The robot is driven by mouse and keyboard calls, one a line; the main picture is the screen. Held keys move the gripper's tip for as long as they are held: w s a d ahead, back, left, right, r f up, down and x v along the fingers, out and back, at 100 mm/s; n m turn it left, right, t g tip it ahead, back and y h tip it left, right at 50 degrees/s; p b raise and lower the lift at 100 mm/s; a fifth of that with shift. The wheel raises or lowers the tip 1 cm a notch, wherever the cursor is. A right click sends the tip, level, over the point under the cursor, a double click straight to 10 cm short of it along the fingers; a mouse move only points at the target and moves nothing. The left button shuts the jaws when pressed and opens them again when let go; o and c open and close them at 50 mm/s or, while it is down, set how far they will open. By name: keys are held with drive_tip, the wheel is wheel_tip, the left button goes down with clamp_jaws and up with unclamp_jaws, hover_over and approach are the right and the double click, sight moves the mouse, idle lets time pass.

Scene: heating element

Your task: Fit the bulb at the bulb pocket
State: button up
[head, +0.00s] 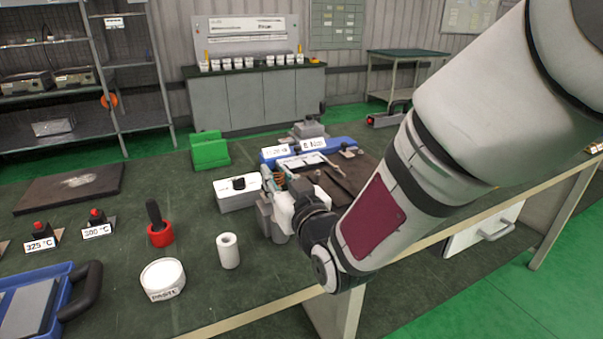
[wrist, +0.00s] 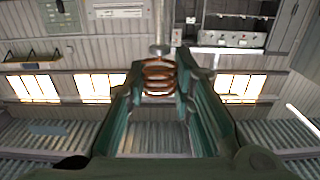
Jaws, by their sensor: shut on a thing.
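My gripper (head: 283,185) is low over the bench, beside the brown board. In the wrist view, my gripper (wrist: 158,85) has its green fingers closed around an orange copper coil (wrist: 159,77). A pale metal rod, which looks like the bulb (wrist: 161,25), stands in line with the coil and runs out of the top of the picture. In the head view, the coil (head: 279,178) is a small orange patch between the fingers. I cannot pick out the bulb pocket for certain. My arm and gripper hide part of the bench there.
A white box with a black top piece (head: 236,198) stands just left of my gripper. A white cylinder (head: 228,251), paste tub (head: 163,280) and red holder (head: 160,235) stand nearer. Bare bench lies between them.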

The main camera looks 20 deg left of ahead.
drive_tip(key=shift+f+b, duration=3.45)
drive_tip(key=shift+b, duration=0.15)
drive_tip(key=o, duration=1)
drive_tip(key=shift+s+d, duration=0.1)
drive_tip(key=v, duration=0.7)
drive_tip(key=shift+s, duration=0.1)
